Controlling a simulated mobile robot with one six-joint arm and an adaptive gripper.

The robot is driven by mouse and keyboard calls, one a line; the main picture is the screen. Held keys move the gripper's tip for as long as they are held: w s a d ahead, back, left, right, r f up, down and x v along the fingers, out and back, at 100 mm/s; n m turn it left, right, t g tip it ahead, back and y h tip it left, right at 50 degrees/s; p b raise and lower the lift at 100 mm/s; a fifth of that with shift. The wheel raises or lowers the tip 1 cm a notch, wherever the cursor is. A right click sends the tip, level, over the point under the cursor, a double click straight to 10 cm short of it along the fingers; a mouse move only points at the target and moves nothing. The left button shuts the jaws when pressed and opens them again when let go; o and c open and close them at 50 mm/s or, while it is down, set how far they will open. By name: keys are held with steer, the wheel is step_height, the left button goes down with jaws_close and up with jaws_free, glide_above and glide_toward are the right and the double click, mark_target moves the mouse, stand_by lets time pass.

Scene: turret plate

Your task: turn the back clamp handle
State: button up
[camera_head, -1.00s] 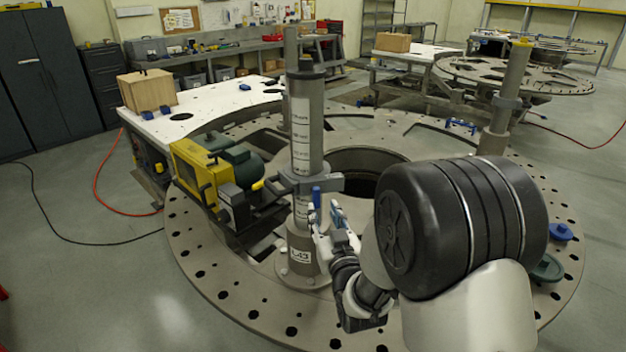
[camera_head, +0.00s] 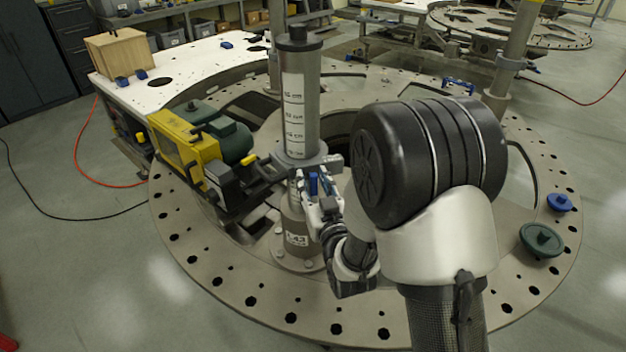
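A grey upright post (camera_head: 299,95) with a printed scale stands on the round plate. A clamp collar (camera_head: 297,163) rings it near its lower part. A small blue clamp handle (camera_head: 313,184) hangs at the collar's front right side. My gripper (camera_head: 317,190) is at this handle, with its fingers seeming to lie on either side of it. The fingertips are small and partly overlap the handle, so whether they touch it is unclear. A second post (camera_head: 517,50) with a collar (camera_head: 512,63) stands at the back right.
The large round turret plate (camera_head: 225,282) has holes along its rim and a central opening. A yellow and black machine (camera_head: 180,141) sits left of the post. A green knob (camera_head: 541,240) and a blue knob (camera_head: 560,202) are at the right rim. A wooden box (camera_head: 119,53) stands on the white table.

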jaws_close()
steer(key=shift+m+b, duration=0.3)
steer(key=shift+b, duration=0.2)
steer(key=m+b, duration=0.3)
steer(key=b, duration=0.2)
steer(key=shift+w+d+f, duration=0.1)
steer(key=shift+f, duration=0.1)
steer(key=m+b, duration=0.5)
steer(key=shift+d, duration=0.1)
steer(key=m+b, duration=0.5)
steer(key=shift+d+f, duration=0.1)
steer(key=shift+m+b, duration=1.65)
steer(key=shift+m, duration=0.45)
jaws_free()
